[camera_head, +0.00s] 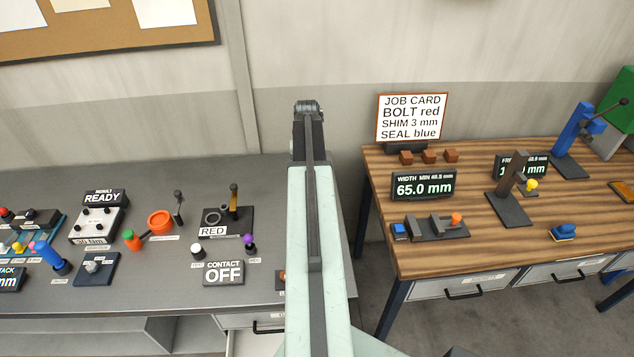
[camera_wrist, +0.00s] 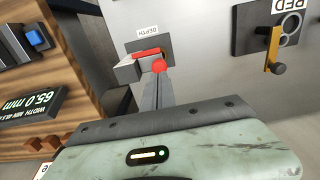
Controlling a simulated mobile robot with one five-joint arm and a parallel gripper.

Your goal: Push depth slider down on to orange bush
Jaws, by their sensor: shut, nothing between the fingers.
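The depth gauge (camera_wrist: 130,71), a small grey block with a red-orange strip, sits by the DEPTH label on the grey bench in the wrist view. A round red knob (camera_wrist: 158,66) shows at its right end, against a dark plate. The shut fingers of my gripper (camera_wrist: 160,77) point at this knob, with nothing between them. Their tips look at or very near it; I cannot tell whether they touch. I cannot clearly tell the slider from the orange bush. In the head view my arm hides my gripper and most of the gauge.
A plate marked RED with an orange lever (camera_wrist: 273,50) stands to the right of the gauge in the wrist view. The CONTACT OFF sign (camera_head: 223,272) and a purple knob (camera_head: 248,240) are close by. The wooden table (camera_head: 390,232) lies across a gap.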

